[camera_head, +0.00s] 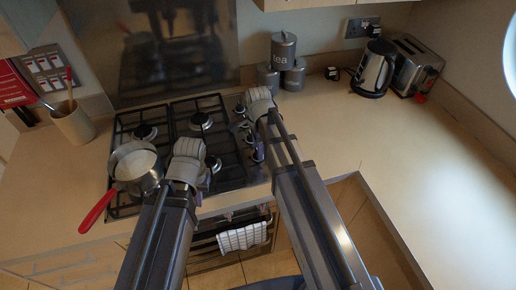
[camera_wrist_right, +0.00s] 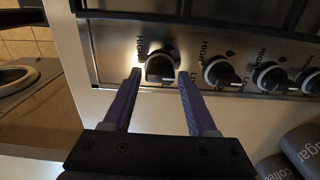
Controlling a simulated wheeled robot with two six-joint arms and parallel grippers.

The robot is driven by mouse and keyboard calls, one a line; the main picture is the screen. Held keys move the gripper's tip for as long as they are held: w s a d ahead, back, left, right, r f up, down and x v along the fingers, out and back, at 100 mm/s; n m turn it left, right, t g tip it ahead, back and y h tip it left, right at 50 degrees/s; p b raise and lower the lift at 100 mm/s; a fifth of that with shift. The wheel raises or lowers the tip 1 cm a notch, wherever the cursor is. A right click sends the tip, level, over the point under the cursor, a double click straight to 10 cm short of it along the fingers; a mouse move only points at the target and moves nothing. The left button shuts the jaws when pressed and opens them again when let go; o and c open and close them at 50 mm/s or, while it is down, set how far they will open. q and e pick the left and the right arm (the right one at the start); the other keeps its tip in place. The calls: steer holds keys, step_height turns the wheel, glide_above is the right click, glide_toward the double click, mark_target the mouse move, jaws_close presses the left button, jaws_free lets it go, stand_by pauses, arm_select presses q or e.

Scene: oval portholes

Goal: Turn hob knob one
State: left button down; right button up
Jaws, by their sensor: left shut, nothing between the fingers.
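The hob (camera_head: 180,145) is set in the counter, with a row of black knobs on the steel strip along its right side. In the right wrist view, the knob (camera_wrist_right: 160,66) at the left end of the row sits between the tips of my right gripper (camera_wrist_right: 159,75). That gripper is open, one finger on each side of the knob; contact cannot be told. In the head view the right arm hides some knobs and its fingertips. My left gripper (camera_head: 188,148) is shut and empty over the front of the hob, beside the saucepan.
A saucepan (camera_head: 133,162) with a red handle (camera_head: 97,209) stands on the hob's left burner. More knobs (camera_wrist_right: 222,72) follow to the right. Canisters (camera_head: 283,50), a kettle (camera_head: 375,68) and a toaster (camera_head: 415,65) stand at the back. The right counter (camera_head: 400,150) is clear.

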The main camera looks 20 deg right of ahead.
steer(key=shift+o, duration=1.2)
step_height(320, 180, up, 8)
steer(key=p, duration=0.8)
arm_select(q)
step_height(320, 180, up, 8)
steer(key=shift+f, duration=0.15)
arm_select(e)
steer(key=shift+s+f, duration=0.1)
steer(key=shift+f, duration=0.05)
arm_select(q)
step_height(320, 180, down, 5)
steer(key=b, duration=0.5)
steer(key=shift+r, duration=0.2)
arm_select(e)
steer(key=s+a+f+n, duration=0.1)
steer(key=s+a+n, duration=0.2)
steer(key=n, duration=0.3)
steer(key=s+a+f+n, duration=0.2)
steer(key=s+a+n, duration=0.1)
steer(key=s+n, duration=0.3)
steer(key=s+a+f+n+h, duration=0.1)
steer(key=s+a+n, duration=0.3)
steer(key=n, duration=0.4)
steer(key=shift+s+f, duration=0.2)
steer(key=shift+s, duration=0.2)
steer(key=shift+s+a+n, duration=0.3)
steer(key=shift+s+n, duration=0.1)
steer(key=shift+n, duration=0.4)
